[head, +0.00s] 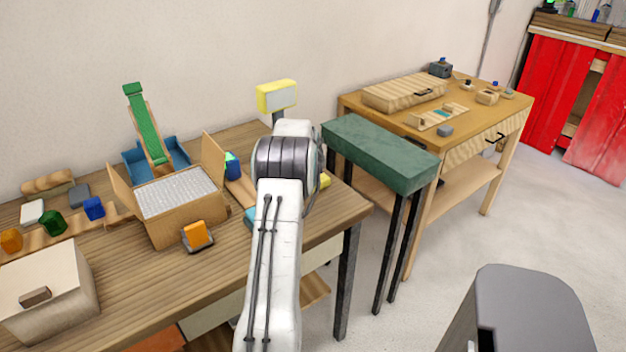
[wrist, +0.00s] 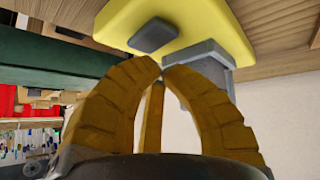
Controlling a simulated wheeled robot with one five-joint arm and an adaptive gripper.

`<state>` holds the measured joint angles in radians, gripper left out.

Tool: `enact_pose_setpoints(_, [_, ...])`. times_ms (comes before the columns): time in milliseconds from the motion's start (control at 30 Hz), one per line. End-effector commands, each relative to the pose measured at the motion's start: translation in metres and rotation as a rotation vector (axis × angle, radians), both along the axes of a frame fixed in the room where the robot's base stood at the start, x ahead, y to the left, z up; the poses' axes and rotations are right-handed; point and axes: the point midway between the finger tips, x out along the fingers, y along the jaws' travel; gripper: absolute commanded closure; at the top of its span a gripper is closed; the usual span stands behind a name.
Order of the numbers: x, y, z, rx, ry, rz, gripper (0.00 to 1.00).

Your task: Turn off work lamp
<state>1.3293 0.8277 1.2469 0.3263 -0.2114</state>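The work lamp has a yellow head (head: 271,97) with a pale panel, standing at the back right of the wooden desk in the head view. I cannot tell whether it is lit. A bit of yellow (head: 325,180), likely its base, shows right of my arm. In the wrist view, which looks upside down, the yellow base (wrist: 195,22) fills the top, with a dark grey button (wrist: 154,35) and a grey post (wrist: 206,62). My gripper (wrist: 162,70) has its fingertips together, empty, close to button and post. I cannot tell if they touch. My arm hides the gripper in the head view.
An open cardboard box (head: 180,197) and an orange item (head: 196,235) lie left of my arm. A green-topped stand (head: 380,150) is close on the right, before a second wooden table (head: 487,110). A grey bin (head: 525,305) stands on the floor.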

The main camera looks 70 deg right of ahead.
Motion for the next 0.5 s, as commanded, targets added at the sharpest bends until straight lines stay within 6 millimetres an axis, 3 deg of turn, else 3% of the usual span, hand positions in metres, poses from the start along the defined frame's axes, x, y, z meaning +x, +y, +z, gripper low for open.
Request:
enact_pose_setpoints(167, [-0.0001,-0.0001,0.0006,0.0,0.0,0.0,1.0])
enact_pose_setpoints(200, [-0.0001,-0.0001,0.0006,0.0,0.0,0.0,0.94])
enact_pose_setpoints(267, [0.0,0.0,0.0006,0.0,0.0,0.0,1.0])
enact_pose_setpoints(500, [0.0,0.0,0.0006,0.0,0.0,0.0,1.0])
